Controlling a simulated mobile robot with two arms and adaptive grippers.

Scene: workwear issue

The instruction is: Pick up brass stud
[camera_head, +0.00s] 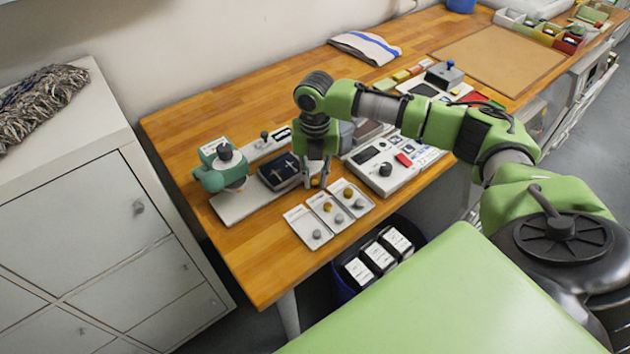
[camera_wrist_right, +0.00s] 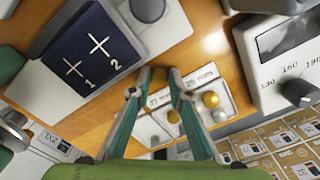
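A brass stud (camera_head: 315,182) shows between the fingertips of my right gripper (camera_head: 318,184), beyond the stud cards. In the right wrist view the stud (camera_wrist_right: 158,75) sits between the two spread fingertips (camera_wrist_right: 154,84), with a gap visible around it. Whether it rests on the table is hard to tell. Other brass studs lie on the middle card (camera_head: 327,207) and the right card (camera_head: 348,193), each with a silver stud. The left card (camera_head: 300,224) shows only a silver stud (camera_head: 317,234). My left gripper is not in view.
A dark blue pad (camera_head: 278,170) with two white crosses lies on the white base beside a teal press (camera_head: 220,166). A white device with a dial (camera_head: 395,168) stands right of the gripper. A blue bin (camera_head: 345,290) with black boxes stands below the table edge.

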